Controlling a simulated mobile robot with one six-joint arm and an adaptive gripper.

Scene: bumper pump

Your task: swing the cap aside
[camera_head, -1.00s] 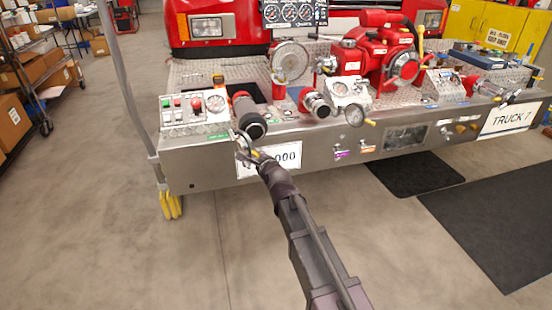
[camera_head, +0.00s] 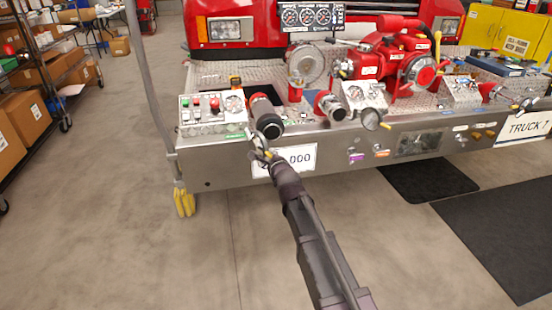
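A dark round pipe end (camera_head: 266,122) with a red collar points forward over the left part of the steel bumper. My gripper (camera_head: 259,149) is at the bumper's front edge, just below and slightly left of this pipe end. The gripper is small and partly blends with the metal behind it, so I cannot tell its opening or whether it touches anything. I cannot tell whether the dark end is the cap. A second, shorter pipe fitting (camera_head: 330,106) and a small round disc (camera_head: 371,119) lie farther right. A larger round metal disc (camera_head: 305,64) stands behind.
A control panel (camera_head: 212,114) with knobs and a gauge is left of the pipe. The red pump (camera_head: 398,62) stands to the right. A grey post (camera_head: 150,90) rises at the left. The floor in front is clear, with black mats (camera_head: 505,235) at the right.

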